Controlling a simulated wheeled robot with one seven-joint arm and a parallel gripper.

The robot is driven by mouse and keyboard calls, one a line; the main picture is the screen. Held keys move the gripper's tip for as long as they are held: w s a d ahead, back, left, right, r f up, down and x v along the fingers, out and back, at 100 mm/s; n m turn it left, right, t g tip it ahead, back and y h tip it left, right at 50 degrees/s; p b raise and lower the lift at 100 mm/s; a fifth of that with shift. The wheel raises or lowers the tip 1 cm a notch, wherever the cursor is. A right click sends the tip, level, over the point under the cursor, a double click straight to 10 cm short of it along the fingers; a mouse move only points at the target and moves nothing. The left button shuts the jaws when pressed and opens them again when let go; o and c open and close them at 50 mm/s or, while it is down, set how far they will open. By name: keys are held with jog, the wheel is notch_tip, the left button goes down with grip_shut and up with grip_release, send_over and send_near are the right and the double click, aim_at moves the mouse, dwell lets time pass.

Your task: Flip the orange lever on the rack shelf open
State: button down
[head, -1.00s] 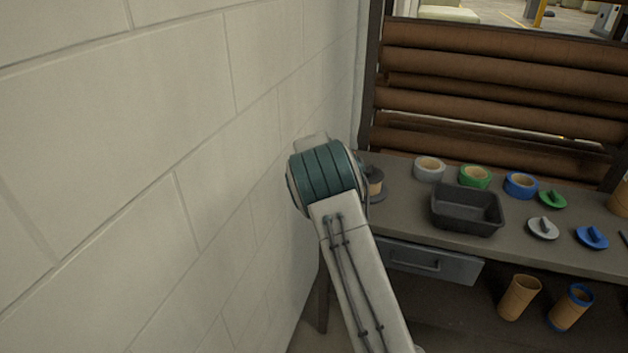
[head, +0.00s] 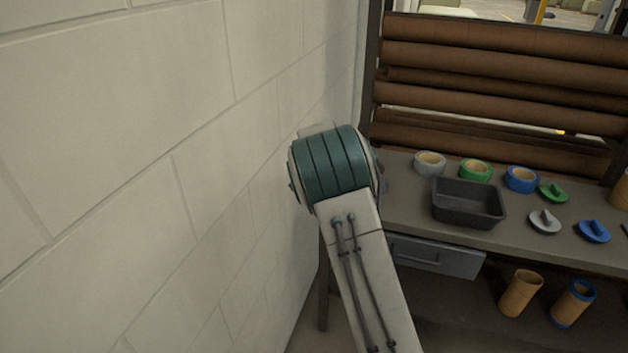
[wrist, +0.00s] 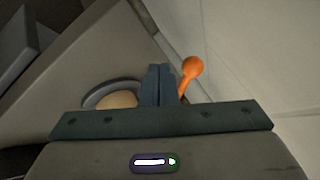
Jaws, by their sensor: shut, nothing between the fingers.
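The orange lever (wrist: 190,74) shows in the wrist view, just right of my gripper's fingertips. It has a round knob on a short shaft, and its base is hidden behind my gripper. My gripper (wrist: 158,72) is shut and empty, with its two dark fingers together. The fingers are close beside the lever's shaft; I cannot tell whether they touch it. In the head view, my own arm covers that end of the bench, and neither the lever nor my gripper shows.
A pale wall (head: 150,150) runs close along the left. The grey bench (head: 415,215) carries a black bin (head: 468,222), tape rolls (head: 475,171) and flat caps (head: 545,222). Brown rollers (head: 490,65) stand behind. A round item (wrist: 115,99) is left of my fingers.

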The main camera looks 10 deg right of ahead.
jog(key=s+a+r, duration=0.2)
jog(key=s+r, duration=0.2)
jog(key=r, duration=0.1)
jog(key=shift+s+a+r, duration=0.2)
jog(key=shift+s+r, duration=0.05)
jog(key=s+d+r+n+g, duration=0.1)
jog(key=s+d+r+n, duration=0.1)
jog(key=s, duration=1.2)
jog(key=s+d+r+n+g+p, duration=0.1)
jog(key=s+n, duration=0.3)
jog(key=s, duration=1)
jog(key=s+d+r+n+g+y+p, duration=0.1)
jog(key=s+d+r+n+g, duration=0.2)
jog(key=s, duration=1.1)
jog(key=shift+s+r+n, duration=0.2)
jog(key=shift+s+n, duration=0.05)
jog(key=shift+n, duration=0.25)
